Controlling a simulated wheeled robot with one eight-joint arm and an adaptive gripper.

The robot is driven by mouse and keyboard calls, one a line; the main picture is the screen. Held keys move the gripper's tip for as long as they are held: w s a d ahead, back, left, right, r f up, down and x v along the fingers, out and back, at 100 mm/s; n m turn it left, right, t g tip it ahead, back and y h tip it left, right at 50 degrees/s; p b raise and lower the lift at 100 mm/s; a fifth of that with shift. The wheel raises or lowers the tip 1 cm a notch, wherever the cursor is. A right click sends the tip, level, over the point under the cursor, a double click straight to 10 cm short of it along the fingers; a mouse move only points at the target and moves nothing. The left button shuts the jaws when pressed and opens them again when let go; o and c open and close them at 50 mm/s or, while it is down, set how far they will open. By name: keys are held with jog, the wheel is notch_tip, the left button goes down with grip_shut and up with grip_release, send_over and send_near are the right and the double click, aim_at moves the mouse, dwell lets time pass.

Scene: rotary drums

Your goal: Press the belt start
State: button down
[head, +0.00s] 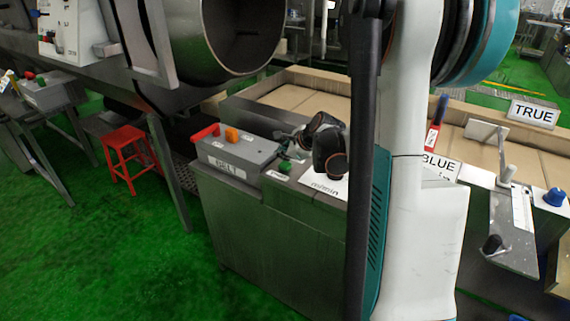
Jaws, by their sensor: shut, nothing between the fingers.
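A grey control box (238,153) with a partly legible label, which seems to read "BELT", sits on top of a steel cabinet in the head view. An orange button (232,134) stands on its top, with a red part (206,132) at its left end. My gripper (284,143) is shut and empty. It is small in view, just above the green button; I cannot tell whether it touches anything. Its fingertips are hard to make out.
My arm hides much of the centre right. The steel cabinet (270,230) stands below the box. A large metal drum (240,40) is behind at upper left. A red stool (128,150) and another grey button box (50,92) are left. Green floor at lower left is clear.

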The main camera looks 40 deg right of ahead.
aim_at(283, 165)
jog(key=shift+r+p, duration=1.75)
jog(key=shift+r, duration=0.8)
